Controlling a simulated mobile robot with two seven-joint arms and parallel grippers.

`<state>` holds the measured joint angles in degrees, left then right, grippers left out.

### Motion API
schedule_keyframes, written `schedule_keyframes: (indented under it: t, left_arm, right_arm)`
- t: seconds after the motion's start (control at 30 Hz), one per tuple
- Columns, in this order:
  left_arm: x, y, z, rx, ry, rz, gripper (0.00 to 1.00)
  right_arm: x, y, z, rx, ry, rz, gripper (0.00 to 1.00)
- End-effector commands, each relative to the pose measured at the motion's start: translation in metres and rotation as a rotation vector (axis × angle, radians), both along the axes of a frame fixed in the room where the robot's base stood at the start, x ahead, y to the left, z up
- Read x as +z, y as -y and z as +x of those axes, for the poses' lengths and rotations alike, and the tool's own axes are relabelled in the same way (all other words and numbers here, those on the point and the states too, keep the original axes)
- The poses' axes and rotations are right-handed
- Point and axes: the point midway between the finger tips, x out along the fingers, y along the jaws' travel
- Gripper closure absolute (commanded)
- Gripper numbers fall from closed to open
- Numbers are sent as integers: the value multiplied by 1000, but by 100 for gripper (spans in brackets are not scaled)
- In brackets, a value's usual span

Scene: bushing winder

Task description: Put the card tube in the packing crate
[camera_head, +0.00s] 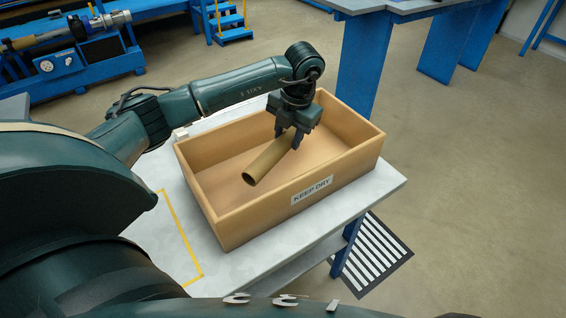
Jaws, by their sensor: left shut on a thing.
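The card tube (265,163) is a brown hollow cylinder, tilted, with its open lower end toward the front left. My left gripper (287,138) is shut on the tube near its upper right end. Gripper and tube are over the inside of the packing crate (232,212), an open tan box with a "KEEP DRY" label on its front wall. I cannot tell whether the tube touches the crate floor. My right gripper is not in view.
The crate stands on a light grey table (165,235) with a yellow taped outline (182,238) at its left. A blue bench (365,60) stands behind. A blue machine (70,65) is at the far left. A striped floor grate (370,255) lies at the right.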

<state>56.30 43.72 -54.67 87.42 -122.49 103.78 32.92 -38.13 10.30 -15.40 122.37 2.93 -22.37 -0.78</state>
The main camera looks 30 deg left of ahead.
Motion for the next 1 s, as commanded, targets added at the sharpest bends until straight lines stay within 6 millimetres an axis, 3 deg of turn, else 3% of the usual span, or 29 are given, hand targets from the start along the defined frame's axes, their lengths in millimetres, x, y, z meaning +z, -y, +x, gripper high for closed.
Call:
schedule_keyframes:
  t: [0.23, 0.7, 1.0]
  left_arm:
    - [-45, 1, -1, -2, -5, -1, 88]
    - [-96, 1, -1, -2, -4, 0, 88]
    - [-100, 0, -1, -3, -1, 0, 88]
  right_arm:
    - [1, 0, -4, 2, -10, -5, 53]
    - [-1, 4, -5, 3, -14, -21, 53]
    - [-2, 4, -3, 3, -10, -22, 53]
